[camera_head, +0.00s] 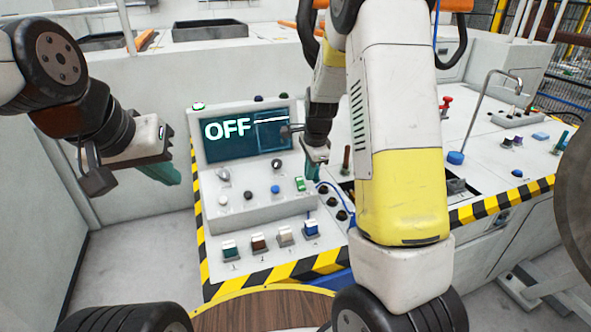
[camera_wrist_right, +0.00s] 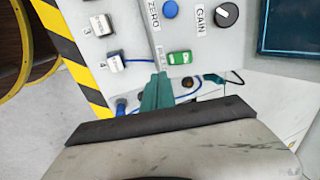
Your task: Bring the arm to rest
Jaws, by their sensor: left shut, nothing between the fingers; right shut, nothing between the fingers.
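My left gripper (camera_head: 166,174) hangs to the left of the control panel in the head view. Its green fingers are together and hold nothing. The panel's screen (camera_head: 245,131) reads OFF.
The panel (camera_head: 235,212) carries knobs, buttons and a row of numbered switches (camera_head: 258,243). Yellow-black striped edges (camera_head: 285,270) border the console. A bent metal rod (camera_head: 480,115) and a blue knob (camera_head: 455,158) stand on the right. Grey floor (camera_head: 130,255) is clear at lower left.

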